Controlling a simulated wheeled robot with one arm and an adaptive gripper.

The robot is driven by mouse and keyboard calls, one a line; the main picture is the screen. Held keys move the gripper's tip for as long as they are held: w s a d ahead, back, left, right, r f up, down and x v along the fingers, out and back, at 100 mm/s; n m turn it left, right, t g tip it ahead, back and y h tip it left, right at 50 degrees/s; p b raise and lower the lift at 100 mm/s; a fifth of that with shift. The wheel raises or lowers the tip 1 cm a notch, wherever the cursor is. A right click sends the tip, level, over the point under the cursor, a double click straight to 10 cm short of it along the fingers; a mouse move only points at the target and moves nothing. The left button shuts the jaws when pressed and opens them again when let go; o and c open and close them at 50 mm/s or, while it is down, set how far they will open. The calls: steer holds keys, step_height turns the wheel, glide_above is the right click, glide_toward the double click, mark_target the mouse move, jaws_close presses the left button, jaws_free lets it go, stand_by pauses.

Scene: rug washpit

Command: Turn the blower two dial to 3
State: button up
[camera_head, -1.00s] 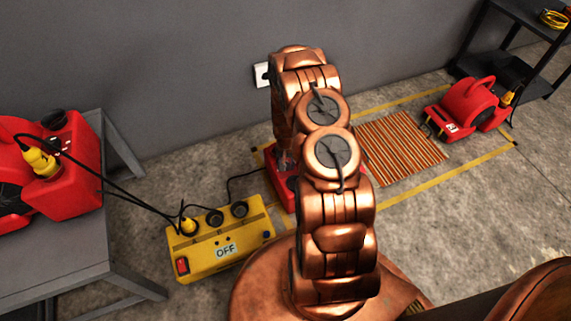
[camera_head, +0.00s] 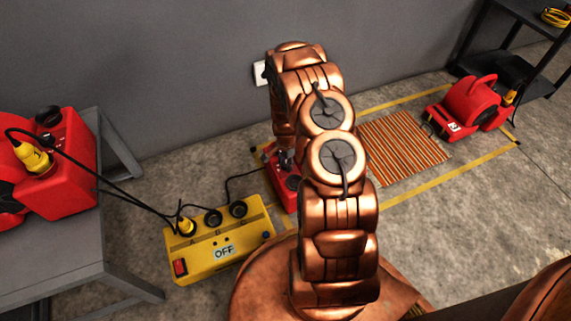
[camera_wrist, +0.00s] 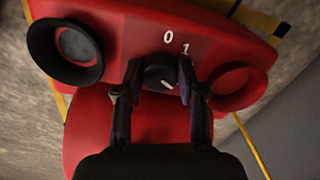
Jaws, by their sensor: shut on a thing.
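In the wrist view a black dial (camera_wrist: 157,77) sits on the red blower's panel (camera_wrist: 120,35). My gripper (camera_wrist: 161,72) has one finger on each side of the dial and is shut on it. A short white mark on the dial slants from upper left to lower right. White numerals 0 and 1 show above the dial; any further numerals are not visible. In the head view this red blower (camera_head: 290,195) stands on the floor, mostly hidden behind my arm. My gripper (camera_head: 286,160) shows there only in part.
Another red blower (camera_head: 470,108) stands right, beyond a striped rug (camera_head: 400,148). A third red blower (camera_head: 60,170) rests on a grey table (camera_head: 60,265). A black shelf (camera_head: 520,65) stands back right.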

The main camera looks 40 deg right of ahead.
mark_target(286, 164)
steer(key=shift+a, duration=0.1)
stand_by(0.3)
steer(key=o, duration=1.1)
steer(key=shift+o, duration=0.2)
steer(key=shift+w+r, duration=0.1)
steer(key=shift+r, duration=0.7)
step_height(286, 164, up, 10)
steer(key=shift+r, duration=0.2)
